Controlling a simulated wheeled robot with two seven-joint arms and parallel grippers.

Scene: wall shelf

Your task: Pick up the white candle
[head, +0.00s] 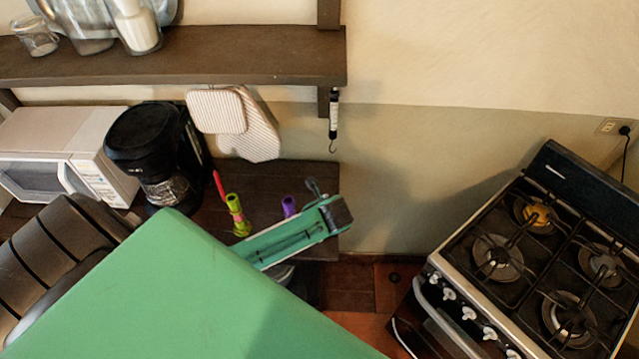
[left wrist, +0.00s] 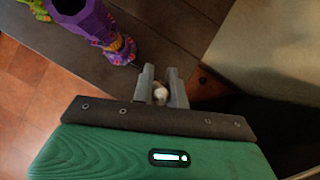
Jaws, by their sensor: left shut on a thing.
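The white candle (left wrist: 160,93) shows in the left wrist view as a small pale round shape between the fingers of my left gripper (left wrist: 161,86). The gripper is shut on it, and the fingers hide most of it. In the head view my left gripper (head: 314,188) is small and grey at the end of my green arm, above the right end of the dark wooden counter (head: 318,172). I cannot make out the candle in the head view. My right gripper is in neither view.
A purple figure (head: 289,206) and a green one (head: 237,214) stand on the counter beside my left arm; the purple figure also shows close by in the left wrist view (left wrist: 88,22). A black coffee maker (head: 150,140) and microwave (head: 60,150) are left. A stove (head: 545,260) is right.

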